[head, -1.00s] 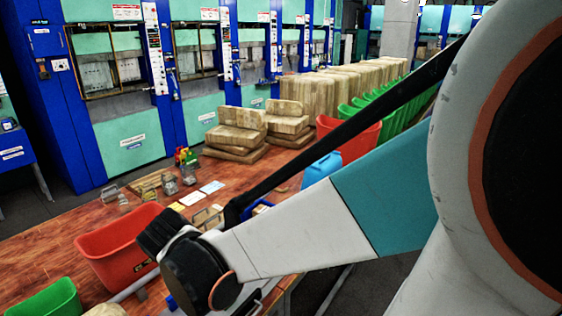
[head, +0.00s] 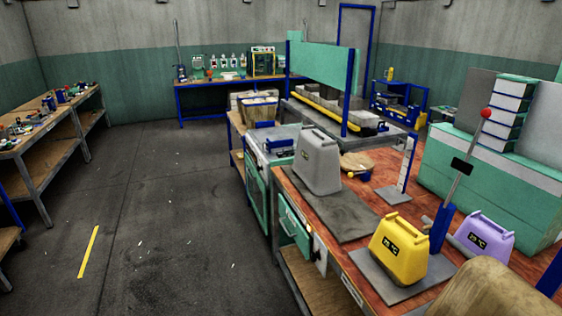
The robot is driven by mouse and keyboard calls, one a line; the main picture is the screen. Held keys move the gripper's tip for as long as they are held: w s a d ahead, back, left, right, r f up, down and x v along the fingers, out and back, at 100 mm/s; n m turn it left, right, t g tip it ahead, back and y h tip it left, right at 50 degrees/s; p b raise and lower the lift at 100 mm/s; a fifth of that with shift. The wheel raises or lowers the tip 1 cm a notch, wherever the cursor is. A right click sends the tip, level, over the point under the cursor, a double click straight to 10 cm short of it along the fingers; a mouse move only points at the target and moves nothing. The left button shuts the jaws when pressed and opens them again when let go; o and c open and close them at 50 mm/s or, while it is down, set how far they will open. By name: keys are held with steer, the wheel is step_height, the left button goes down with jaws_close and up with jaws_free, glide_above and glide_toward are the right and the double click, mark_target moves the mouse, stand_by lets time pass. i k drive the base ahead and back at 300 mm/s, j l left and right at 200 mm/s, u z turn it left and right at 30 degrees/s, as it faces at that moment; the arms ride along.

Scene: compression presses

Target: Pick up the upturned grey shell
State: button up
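A grey shell (head: 318,161) stands upside down, wide end down and narrow end up, near the left end of the wooden bench in the head view. It rests on a dark flat mat (head: 343,220). Its near faces are fully visible and nothing touches it from above. My gripper and arm are not in view.
A round wooden piece (head: 357,161) lies behind the shell. The floor (head: 160,210) at left is open.

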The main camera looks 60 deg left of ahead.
mark_target(316, 160)
steer(key=j+u, duration=0.2)
steer(key=u, duration=0.25)
steer(key=j+u, duration=0.25)
steer(key=u, duration=0.15)
steer(key=j+u, duration=0.2)
steer(key=u, duration=0.25)
steer(key=i+j+u, duration=0.15)
steer(key=u, duration=0.3)
steer(key=i+j, duration=0.2)
steer(key=j+z, duration=0.1)
steer(key=z, duration=1.45)
steer(key=u, duration=1.55)
steer(key=i+j+z, duration=0.1)
steer(key=i+j, duration=0.2)
steer(key=i, duration=0.25)
steer(key=i+j+z, duration=0.1)
steer(key=i+j, duration=0.25)
steer(key=i, duration=0.25)
